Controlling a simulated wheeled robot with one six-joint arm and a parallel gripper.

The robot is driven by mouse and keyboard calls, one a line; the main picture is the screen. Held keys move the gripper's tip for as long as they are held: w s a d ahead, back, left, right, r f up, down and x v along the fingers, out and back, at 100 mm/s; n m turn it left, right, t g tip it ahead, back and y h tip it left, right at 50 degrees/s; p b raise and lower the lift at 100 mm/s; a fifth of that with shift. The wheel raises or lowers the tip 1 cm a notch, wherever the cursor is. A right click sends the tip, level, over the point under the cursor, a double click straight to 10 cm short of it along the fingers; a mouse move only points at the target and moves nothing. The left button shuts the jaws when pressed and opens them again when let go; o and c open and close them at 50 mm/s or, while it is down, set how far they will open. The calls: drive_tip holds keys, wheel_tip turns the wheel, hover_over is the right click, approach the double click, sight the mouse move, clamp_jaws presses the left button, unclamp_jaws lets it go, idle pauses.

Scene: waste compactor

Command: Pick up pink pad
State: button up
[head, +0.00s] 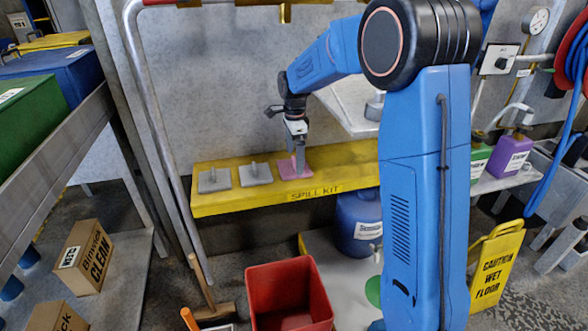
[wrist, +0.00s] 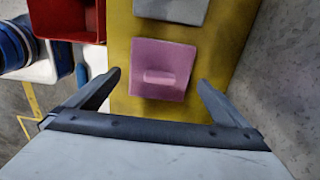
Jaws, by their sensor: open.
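The pink pad (head: 281,170) lies on the yellow spill kit shelf (head: 340,181), at the right end of a row with two grey pads. In the wrist view the pink pad (wrist: 178,80) is a square with a raised handle in its middle. My gripper (head: 299,168) hangs above the pad in the head view and hides part of it. In the wrist view my gripper (wrist: 160,82) is open, with one finger to each side of the pad. Nothing is between the fingers that I can see as held.
Two grey pads, one at the left (head: 214,180) and one in the middle (head: 256,174), sit beside the pink pad. A grey wall stands behind the shelf. A red bin (head: 290,295) and a blue drum (head: 358,222) stand below in front.

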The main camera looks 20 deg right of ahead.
drive_tip(key=shift+f, duration=1.45)
drive_tip(key=c, duration=0.9)
drive_tip(key=shift+r, duration=0.1)
drive_tip(key=shift+c, duration=0.2)
